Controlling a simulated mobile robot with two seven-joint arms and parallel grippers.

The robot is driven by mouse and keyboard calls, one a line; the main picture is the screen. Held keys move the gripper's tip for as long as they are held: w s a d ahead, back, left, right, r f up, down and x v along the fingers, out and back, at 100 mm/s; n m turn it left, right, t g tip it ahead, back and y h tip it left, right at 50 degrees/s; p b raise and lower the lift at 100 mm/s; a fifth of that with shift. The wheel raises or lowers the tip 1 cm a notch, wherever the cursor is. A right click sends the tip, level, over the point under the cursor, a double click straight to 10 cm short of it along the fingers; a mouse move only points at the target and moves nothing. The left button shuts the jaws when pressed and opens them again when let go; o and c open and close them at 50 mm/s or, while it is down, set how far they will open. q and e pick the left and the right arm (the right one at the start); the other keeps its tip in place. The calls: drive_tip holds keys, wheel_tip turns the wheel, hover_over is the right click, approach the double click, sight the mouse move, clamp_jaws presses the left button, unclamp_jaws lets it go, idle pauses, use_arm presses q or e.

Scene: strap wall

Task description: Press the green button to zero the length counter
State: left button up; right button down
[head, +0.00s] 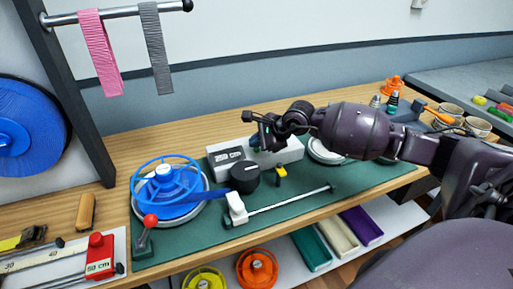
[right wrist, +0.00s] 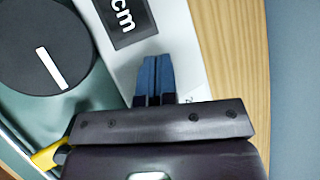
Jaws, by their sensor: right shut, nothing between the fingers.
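The length counter is a white box (head: 290,151) on the green mat, with a dark display (head: 228,156) on its left part. The display also shows in the right wrist view (right wrist: 125,20), with "cm" readable. My right gripper (head: 256,143) is over the counter's top, just right of the display. In the right wrist view its blue fingers (right wrist: 153,70) are shut together with nothing between them, over the white top. I cannot make out the green button; the fingers may hide it. Whether the fingertips touch the box is unclear. My left gripper is not in view.
A black knob (head: 245,177) with a white line stands in front of the counter. A blue reel (head: 166,190) and a red-knobbed lever (head: 149,221) are at the left. A yellow-handled piece (head: 280,171) sits close in front. A wall rod (head: 115,12) holds straps.

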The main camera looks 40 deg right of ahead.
sight(257, 149)
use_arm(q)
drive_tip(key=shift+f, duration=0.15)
use_arm(e)
drive_tip(key=shift+f, duration=0.2)
idle(0.3)
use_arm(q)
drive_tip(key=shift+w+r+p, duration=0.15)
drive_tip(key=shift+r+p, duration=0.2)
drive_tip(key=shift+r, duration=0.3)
use_arm(e)
drive_tip(key=shift+r, duration=1)
drive_tip(key=shift+r+p, duration=1.1)
drive_tip(key=shift+r, duration=1.4)
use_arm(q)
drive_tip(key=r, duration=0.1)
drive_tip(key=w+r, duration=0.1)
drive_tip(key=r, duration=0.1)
